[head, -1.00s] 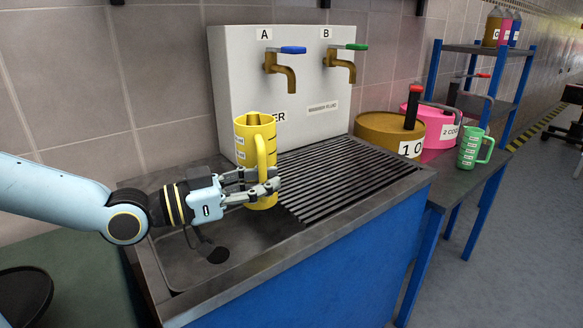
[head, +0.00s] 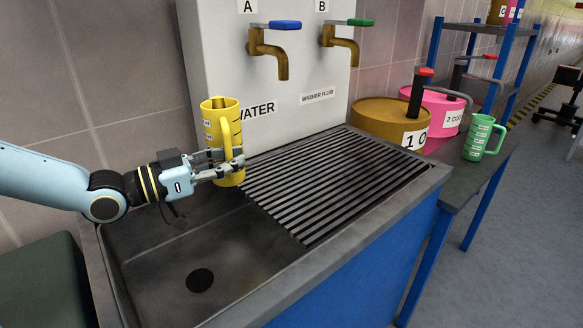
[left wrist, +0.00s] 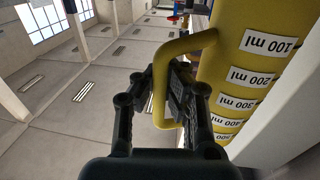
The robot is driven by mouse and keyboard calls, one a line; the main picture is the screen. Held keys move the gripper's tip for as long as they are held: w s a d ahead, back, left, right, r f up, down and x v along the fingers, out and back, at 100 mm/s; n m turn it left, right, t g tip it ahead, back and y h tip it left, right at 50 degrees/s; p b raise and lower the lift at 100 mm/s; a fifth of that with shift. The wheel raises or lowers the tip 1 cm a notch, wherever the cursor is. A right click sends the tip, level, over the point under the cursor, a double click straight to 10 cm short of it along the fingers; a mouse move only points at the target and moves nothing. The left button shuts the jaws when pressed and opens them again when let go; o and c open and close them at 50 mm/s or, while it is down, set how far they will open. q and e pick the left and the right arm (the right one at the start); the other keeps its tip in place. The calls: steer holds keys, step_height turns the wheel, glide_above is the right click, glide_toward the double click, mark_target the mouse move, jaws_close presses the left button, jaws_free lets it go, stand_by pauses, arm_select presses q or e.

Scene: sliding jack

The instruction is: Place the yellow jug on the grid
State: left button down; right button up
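The yellow jug (head: 218,119) is upright at the left end of the grid (head: 325,187), in front of the panel's left edge. My left gripper (head: 231,165) is shut on its handle. In the left wrist view, the fingers (left wrist: 167,100) lie on both sides of the yellow handle, and the jug's volume labels face the camera. The grid is a bare set of dark slats to the right of the jug. The jug's base is partly behind the fingers, and I cannot tell whether it touches anything. My right gripper is not in view.
Tap A (head: 270,47) with a blue lever and tap B (head: 340,43) with a green lever overhang the back of the grid. The sink basin (head: 165,260) lies in front of the jug. A brown container (head: 375,122), a pink container (head: 437,112) and a green jug (head: 480,138) stand at right.

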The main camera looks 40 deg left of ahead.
arm_select(q)
steer(key=w+d+f+b, duration=0.1)
steer(key=w+b, duration=0.2)
steer(key=w, duration=0.1)
steer(key=w+d+f+b, duration=0.1)
steer(key=w+b, duration=0.3)
steer(key=w, duration=0.1)
steer(key=w+d+f+b, duration=0.1)
steer(key=w+b, duration=0.2)
steer(key=w, duration=0.1)
steer(key=shift+w+d+f, duration=0.15)
steer(key=shift+w+f, duration=0.05)
steer(key=shift+f, duration=0.2)
steer(key=shift+r, duration=0.15)
steer(key=c, duration=2)
jaws_free()
steer(key=o, duration=0.5)
